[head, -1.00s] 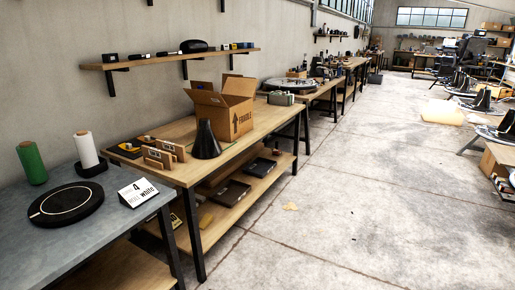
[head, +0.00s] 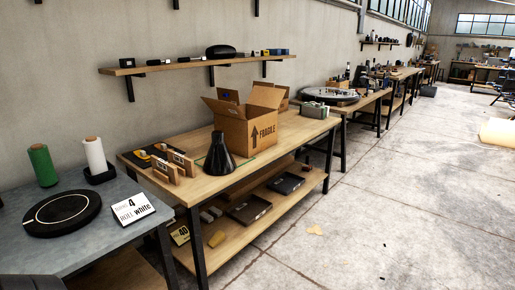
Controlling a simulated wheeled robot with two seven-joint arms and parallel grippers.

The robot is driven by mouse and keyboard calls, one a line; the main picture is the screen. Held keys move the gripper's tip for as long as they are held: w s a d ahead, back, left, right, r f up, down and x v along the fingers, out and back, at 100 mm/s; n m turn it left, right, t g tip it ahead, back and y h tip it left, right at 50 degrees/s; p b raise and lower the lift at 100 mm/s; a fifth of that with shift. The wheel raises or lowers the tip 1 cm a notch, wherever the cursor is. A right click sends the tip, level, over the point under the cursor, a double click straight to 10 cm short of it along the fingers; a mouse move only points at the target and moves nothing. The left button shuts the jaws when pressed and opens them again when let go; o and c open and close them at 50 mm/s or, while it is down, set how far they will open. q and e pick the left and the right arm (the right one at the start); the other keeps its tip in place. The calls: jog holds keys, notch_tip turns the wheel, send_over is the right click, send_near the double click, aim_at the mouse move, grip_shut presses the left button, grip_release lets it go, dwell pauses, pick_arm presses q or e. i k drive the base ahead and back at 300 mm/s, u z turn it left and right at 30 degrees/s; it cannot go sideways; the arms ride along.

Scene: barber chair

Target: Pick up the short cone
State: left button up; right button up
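A black cone (head: 217,155) stands upright on the wooden workbench (head: 240,177), near its front edge. It is just in front of the open cardboard box marked FRAGILE (head: 248,124). No other cone shows clearly enough now to compare its height. Neither of my grippers is in view, so nothing shows in them.
Wooden blocks (head: 182,163) stand left of the cone. The grey table (head: 105,225) at left holds a black round plate (head: 62,212), green and white rolls and a sign. Dark trays (head: 249,208) lie on the lower shelf. The concrete floor (head: 400,210) at right is mostly clear.

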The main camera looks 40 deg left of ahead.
aim_at(219, 161)
jog(key=u, duration=0.25)
jog(key=i, duration=1.9)
jog(key=u, duration=0.8)
